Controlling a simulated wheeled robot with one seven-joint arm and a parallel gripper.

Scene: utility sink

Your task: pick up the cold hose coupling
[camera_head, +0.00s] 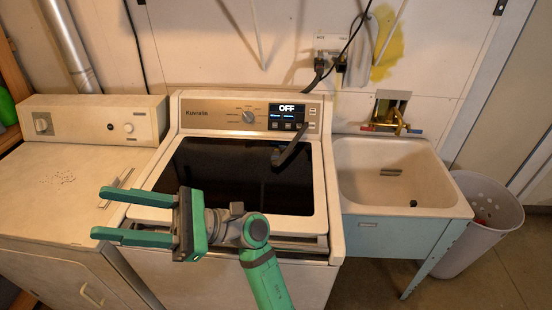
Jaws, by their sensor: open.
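My gripper (100,213) is open and empty. Its two green fingers point left over the front left of the washer (325,190). A dark hose-like piece (290,147) lies across the back right of the washer's dark lid, well apart from my gripper. Brass faucet valves (391,116) with a red handle on the left and a blue handle on the right sit at the back of the utility sink (452,200). A small dark piece (390,172) is inside the basin. I cannot tell for sure which piece is the cold hose coupling.
A dryer (60,170) stands at the left. The washer panel (288,117) reads OFF. A wall box (330,43) with dark plugs and cords is above it. A light perforated bin (480,222) stands right of the sink. Floor shows at the lower right.

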